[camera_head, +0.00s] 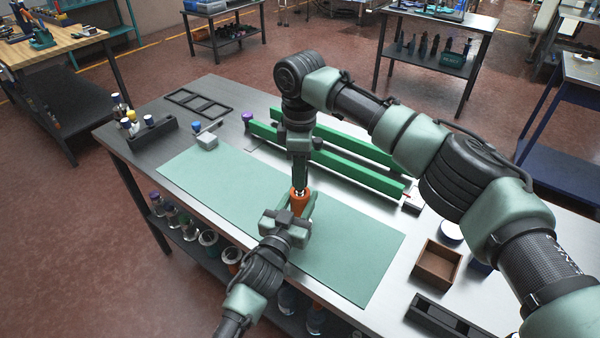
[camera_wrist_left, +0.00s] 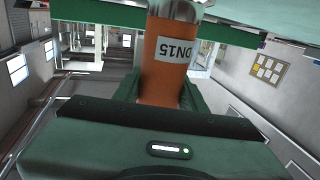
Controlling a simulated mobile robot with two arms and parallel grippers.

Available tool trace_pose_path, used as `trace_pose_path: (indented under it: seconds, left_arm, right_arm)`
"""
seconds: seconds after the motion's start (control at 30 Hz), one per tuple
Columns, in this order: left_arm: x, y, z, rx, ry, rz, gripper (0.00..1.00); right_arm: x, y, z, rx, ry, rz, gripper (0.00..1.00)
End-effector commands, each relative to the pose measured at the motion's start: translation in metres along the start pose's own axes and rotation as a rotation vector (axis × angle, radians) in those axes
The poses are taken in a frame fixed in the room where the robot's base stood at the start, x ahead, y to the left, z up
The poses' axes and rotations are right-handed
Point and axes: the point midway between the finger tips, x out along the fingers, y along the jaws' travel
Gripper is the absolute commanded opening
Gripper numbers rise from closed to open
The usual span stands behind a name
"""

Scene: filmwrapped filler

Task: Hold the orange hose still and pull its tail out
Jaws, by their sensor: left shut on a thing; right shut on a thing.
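The orange hose (camera_head: 299,201) stands roughly upright above the green mat. In the left wrist view the orange hose (camera_wrist_left: 166,75) has a white label reading DN15 upside down and a silver metal end (camera_wrist_left: 176,10). My left gripper (camera_head: 298,211) comes from the front and is shut on the hose's orange body. My right gripper (camera_head: 300,181) points down from above, with its fingers shut at the hose's upper end. The tail is hidden between or behind the right fingers. The hose's lower end is hidden by my left gripper.
The green mat (camera_head: 215,178) covers the front of the steel table. Long green bars (camera_head: 345,170) lie behind the grippers. A brown open box (camera_head: 438,264) and a dark tray (camera_head: 450,322) are at right. A bottle rack (camera_head: 152,132) and dark frame (camera_head: 198,104) are at left.

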Motion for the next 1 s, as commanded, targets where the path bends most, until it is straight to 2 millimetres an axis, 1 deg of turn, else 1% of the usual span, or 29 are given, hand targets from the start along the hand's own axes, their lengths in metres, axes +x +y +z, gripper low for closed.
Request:
trace_pose_path:
  seconds: [0.03,0.1,1.0]
  left_arm:
    - [-0.001,0.0,0.004,0.0,-0.008,-0.002,0.0]
    - [-0.001,0.0,0.004,0.0,-0.008,-0.002,0.0]
    - [-0.001,0.0,0.004,-0.001,-0.008,-0.001,0.0]
  right_arm:
    - [-0.005,0.001,-0.001,-0.001,0.003,0.005,0.0]
    - [-0.008,0.001,-0.001,-0.001,0.003,0.005,0.0]
    - [-0.042,0.0,0.0,0.0,0.0,0.001,0.0]
